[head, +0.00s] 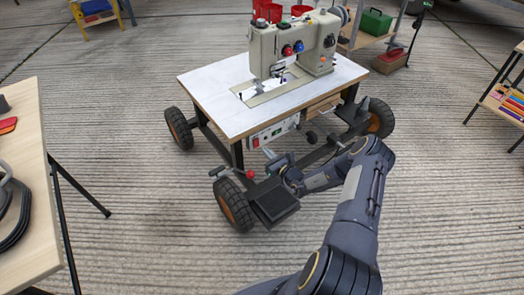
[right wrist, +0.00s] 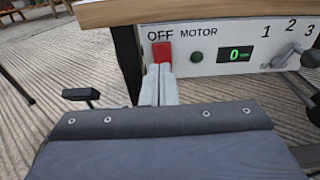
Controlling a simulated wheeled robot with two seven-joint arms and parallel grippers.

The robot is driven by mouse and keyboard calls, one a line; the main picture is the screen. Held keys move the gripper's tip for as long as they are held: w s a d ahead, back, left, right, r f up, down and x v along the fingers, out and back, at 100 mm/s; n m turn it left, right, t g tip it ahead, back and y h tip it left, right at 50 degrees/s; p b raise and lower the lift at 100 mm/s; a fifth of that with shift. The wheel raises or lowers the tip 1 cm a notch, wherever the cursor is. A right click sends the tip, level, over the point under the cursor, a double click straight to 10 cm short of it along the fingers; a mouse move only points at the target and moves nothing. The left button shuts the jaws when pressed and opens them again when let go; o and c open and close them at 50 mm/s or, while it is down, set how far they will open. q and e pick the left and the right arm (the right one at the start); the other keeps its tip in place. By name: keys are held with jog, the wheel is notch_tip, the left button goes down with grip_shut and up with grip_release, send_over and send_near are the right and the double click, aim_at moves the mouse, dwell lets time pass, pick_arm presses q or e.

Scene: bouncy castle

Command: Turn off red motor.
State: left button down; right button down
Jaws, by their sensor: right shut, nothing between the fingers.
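The white control panel (head: 278,130) sits under the front edge of the sewing machine table. In the head view my right gripper (head: 270,154) is just below the panel. My left gripper is not in view.
The sewing machine (head: 292,45) stands on the wheeled table (head: 215,88). A red-knobbed lever (head: 250,174) stands below the panel. A wooden table (head: 32,170) is at left.

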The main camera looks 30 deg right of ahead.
jog(key=s+d+p, duration=0.1)
jog(key=s+p, duration=0.1)
jog(key=s, duration=0.7)
jog(key=shift+r, duration=0.25)
